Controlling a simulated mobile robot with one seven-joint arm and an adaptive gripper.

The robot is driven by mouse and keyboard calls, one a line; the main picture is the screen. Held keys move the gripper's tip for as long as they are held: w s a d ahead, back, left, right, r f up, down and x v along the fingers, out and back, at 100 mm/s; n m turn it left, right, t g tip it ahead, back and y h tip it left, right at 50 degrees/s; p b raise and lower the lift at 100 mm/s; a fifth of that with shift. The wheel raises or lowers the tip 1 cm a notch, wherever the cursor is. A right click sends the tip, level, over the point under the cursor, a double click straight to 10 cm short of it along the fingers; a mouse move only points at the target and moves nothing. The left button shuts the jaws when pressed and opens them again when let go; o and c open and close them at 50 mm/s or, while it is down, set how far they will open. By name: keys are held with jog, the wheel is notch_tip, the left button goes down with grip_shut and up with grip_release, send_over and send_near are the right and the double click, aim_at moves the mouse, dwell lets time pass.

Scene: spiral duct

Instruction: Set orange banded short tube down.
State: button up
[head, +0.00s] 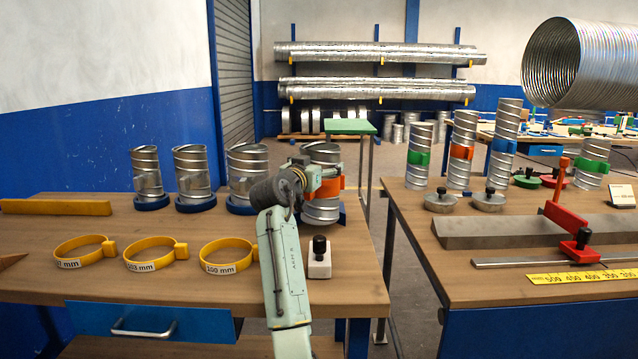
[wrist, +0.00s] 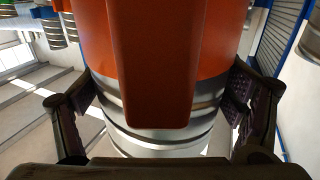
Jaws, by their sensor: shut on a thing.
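The orange banded short tube (head: 321,209) is a silver spiral duct piece with an orange band, upright at the right end of the left bench. My gripper (head: 318,183) reaches it from the front left and is shut on it at the band. In the wrist view the tube (wrist: 160,142) fills the middle, with dark finger pads of my gripper (wrist: 163,105) on both sides. I cannot tell whether the tube's bottom touches anything.
Three silver tubes stand in blue rings left of it, the nearest one (head: 246,170) close by. Yellow ring gauges (head: 228,256) and a white block with black knob (head: 319,260) lie in front. A gap separates the right bench (head: 420,236), which holds several banded tubes.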

notch_tip(320, 180, down, 4)
jog(key=shift+r+p, duration=0.1)
jog(key=shift+p, duration=0.35)
jog(key=o, duration=1.8)
jog(key=shift+c, duration=0.2)
jog(key=b+v, duration=0.3)
jog(key=v, duration=0.9)
jog(key=shift+b, duration=0.3)
